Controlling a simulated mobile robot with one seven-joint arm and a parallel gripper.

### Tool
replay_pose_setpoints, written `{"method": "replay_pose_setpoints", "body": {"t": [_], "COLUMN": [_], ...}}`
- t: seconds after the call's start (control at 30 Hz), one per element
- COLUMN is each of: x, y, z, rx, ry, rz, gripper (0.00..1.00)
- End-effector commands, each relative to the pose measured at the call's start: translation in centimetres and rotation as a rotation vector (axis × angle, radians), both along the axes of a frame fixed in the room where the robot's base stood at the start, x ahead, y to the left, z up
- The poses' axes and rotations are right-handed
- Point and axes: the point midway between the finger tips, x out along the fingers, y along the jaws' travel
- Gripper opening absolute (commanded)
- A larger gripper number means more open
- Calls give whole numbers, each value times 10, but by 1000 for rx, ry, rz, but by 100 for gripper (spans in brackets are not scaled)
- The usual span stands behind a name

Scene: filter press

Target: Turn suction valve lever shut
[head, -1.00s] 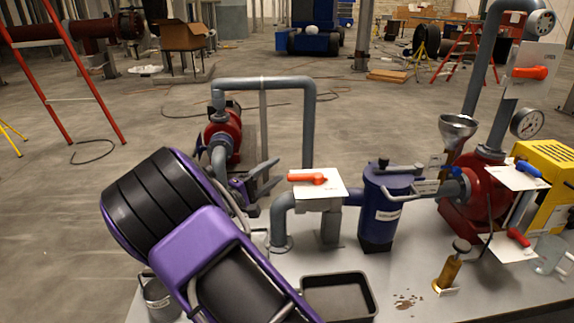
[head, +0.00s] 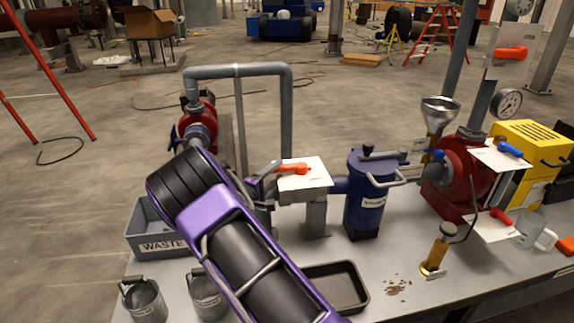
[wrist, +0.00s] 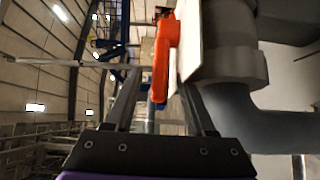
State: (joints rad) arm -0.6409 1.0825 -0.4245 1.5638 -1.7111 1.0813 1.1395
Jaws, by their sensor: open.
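An orange lever (head: 293,168) lies across a white plate (head: 312,178) on the valve in the pipe left of the blue canister. Its label is too small to read. My gripper (head: 268,175) is open at the lever's left end, with fingers pointing toward it. In the wrist view the orange lever (wrist: 160,62) reaches down into the gap between the open fingers of my gripper (wrist: 160,82). The white plate's edge (wrist: 188,40) stands close by the right finger. I cannot tell whether either finger touches the lever.
The blue canister (head: 368,195) stands right of the valve. A dark tray (head: 337,286) and metal pails (head: 143,301) sit in front, and a grey waste bin (head: 160,228) at left. Other levers are at right: orange (head: 511,53), blue (head: 510,150) and red (head: 500,217).

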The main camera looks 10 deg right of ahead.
Motion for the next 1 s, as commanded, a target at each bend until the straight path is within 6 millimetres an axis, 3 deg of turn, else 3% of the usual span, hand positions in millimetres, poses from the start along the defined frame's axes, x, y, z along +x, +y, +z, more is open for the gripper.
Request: {"method": "replay_pose_setpoints", "body": {"t": [0.3,0.73,1.0], "x": [36,43,43], "y": [-37,-43,-43], "z": [0,0,0], "rx": [-1,-1,-1], "ry": [-1,1,1], "rz": [-1,1,0], "gripper": [55,55,6]}}
